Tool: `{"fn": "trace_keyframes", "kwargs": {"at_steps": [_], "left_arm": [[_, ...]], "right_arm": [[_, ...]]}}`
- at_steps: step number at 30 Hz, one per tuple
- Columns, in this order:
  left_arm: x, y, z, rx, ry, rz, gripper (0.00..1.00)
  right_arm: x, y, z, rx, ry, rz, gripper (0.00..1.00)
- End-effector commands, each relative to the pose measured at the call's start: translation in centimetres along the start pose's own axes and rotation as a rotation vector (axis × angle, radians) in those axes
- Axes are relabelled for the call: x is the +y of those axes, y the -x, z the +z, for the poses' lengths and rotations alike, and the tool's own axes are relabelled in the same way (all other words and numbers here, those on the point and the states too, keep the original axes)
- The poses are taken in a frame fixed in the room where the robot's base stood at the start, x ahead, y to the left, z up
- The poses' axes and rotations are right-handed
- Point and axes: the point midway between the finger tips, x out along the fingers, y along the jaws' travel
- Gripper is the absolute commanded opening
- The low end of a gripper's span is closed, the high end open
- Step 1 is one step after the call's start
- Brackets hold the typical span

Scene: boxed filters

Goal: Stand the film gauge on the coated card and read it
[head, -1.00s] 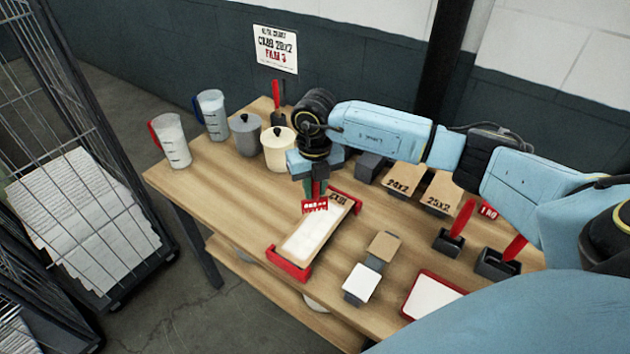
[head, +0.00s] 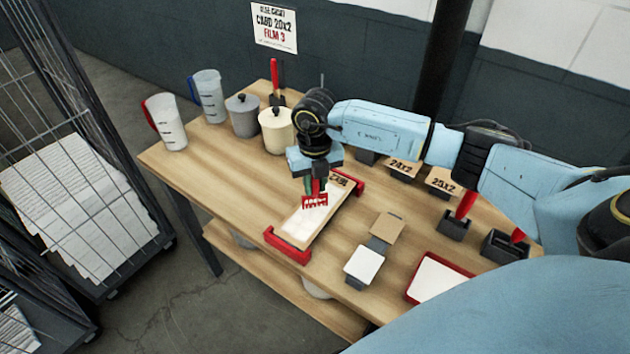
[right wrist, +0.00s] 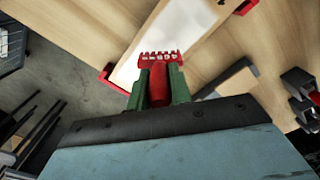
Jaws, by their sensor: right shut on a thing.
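The red film gauge (head: 315,202) has a toothed lower edge and pale marks too small to read. My right gripper (head: 316,184) is shut on its handle. In the right wrist view the gauge (right wrist: 160,58) sticks out beyond the green fingers of the gripper (right wrist: 159,85). The coated card (head: 302,226) lies in a red-ended holder (head: 287,247), its white coating facing up. The gauge is over the card's middle, teeth down. I cannot tell whether the teeth touch the coating. In the right wrist view the card (right wrist: 185,30) runs behind the gauge. My left gripper is not in view.
Two measuring jugs (head: 166,122) and two lidded pots (head: 277,131) stand at the table's back left. A white pad (head: 363,263), a red-rimmed tray (head: 437,279) and dark holders with red handles (head: 455,224) are to the right. A wall sign (head: 275,26) reads "FILM 3".

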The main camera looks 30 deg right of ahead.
Motion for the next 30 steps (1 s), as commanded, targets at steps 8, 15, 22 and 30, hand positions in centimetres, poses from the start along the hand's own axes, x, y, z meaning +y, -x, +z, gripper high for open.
{"fn": "trace_keyframes", "kwargs": {"at_steps": [8, 15, 22, 30], "left_arm": [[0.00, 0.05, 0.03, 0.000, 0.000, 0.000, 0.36], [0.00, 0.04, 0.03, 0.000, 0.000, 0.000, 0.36], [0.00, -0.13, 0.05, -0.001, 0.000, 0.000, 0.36], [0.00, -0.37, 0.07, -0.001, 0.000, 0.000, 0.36]], "right_arm": [[0.00, 0.08, 0.01, 0.000, 0.000, 0.000, 0.00], [-0.01, 0.07, 0.01, 0.000, 0.000, 0.000, 0.00], [-0.01, -0.15, 0.01, 0.000, 0.000, 0.000, 0.00], [-0.01, -0.50, 0.01, 0.000, 0.000, 0.000, 0.00]]}}
